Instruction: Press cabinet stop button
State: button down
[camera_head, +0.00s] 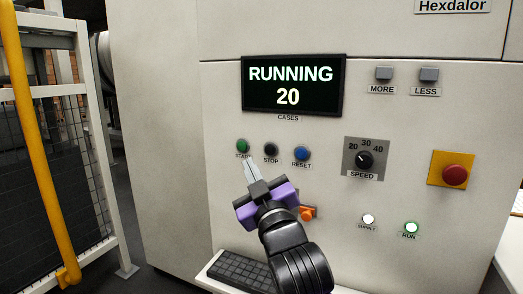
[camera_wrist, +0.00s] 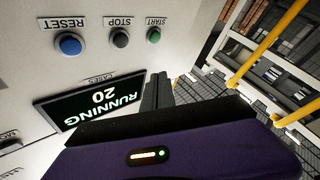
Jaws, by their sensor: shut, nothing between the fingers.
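The black stop button (camera_head: 271,150) sits on the cabinet front between the green start button (camera_head: 242,146) and the blue reset button (camera_head: 302,153). In the wrist view the stop button (camera_wrist: 119,38) shows upside down, with its label readable. My gripper (camera_head: 250,165) is shut and empty. In the head view its fingertips lie just below the start label, to the left of and below the stop button. In the wrist view the fingers (camera_wrist: 157,90) appear apart from the buttons. The display (camera_head: 292,85) reads "RUNNING 20" above the label "CASES".
A red button on a yellow plate (camera_head: 453,170), a speed knob (camera_head: 365,159) and grey more and less buttons (camera_head: 384,73) are to the right. An orange switch (camera_head: 307,213) is behind my gripper. A keyboard (camera_head: 243,270) lies below. A yellow-posted fence (camera_head: 35,140) stands left.

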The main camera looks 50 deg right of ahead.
aim_at(270, 150)
jog(key=shift+w, duration=0.1)
jog(key=shift+d, duration=0.1)
jog(key=w+d, duration=0.3)
jog(key=d, duration=0.5)
dwell(0.3)
jog(key=shift+d, duration=0.15)
dwell(1.9)
jog(key=shift+d, duration=0.3)
jog(key=shift+w+d, duration=0.2)
jog(key=shift+d, duration=0.2)
dwell(0.7)
jog(key=shift+a, duration=0.1)
jog(key=shift+s+a, duration=0.25)
jog(key=shift+a, duration=0.45)
